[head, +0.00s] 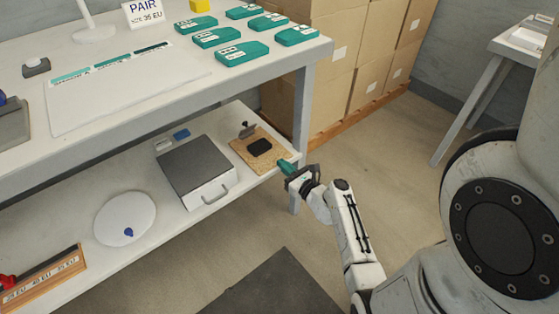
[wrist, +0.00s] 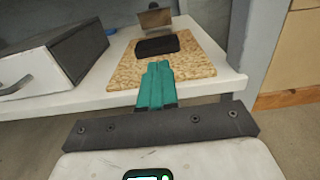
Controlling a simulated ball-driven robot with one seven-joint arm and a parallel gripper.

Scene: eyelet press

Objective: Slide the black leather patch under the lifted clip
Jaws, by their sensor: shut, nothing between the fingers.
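The black leather patch (head: 259,147) lies flat on a cork board on the lower shelf. It also shows in the wrist view (wrist: 157,46), near the middle of the board. My gripper (head: 284,166) has teal fingers, shut and empty, at the front edge of the board. Its fingers also show in the wrist view (wrist: 157,71), pointing towards the patch and apart from it.
The cork board (head: 270,162) sits at the right end of the lower shelf (head: 170,240). A grey box with a handle (head: 196,172) stands to its left. A table leg (head: 301,110) rises behind my gripper. The upper tabletop (head: 150,110) overhangs the shelf. Cardboard boxes (head: 340,60) stand behind.

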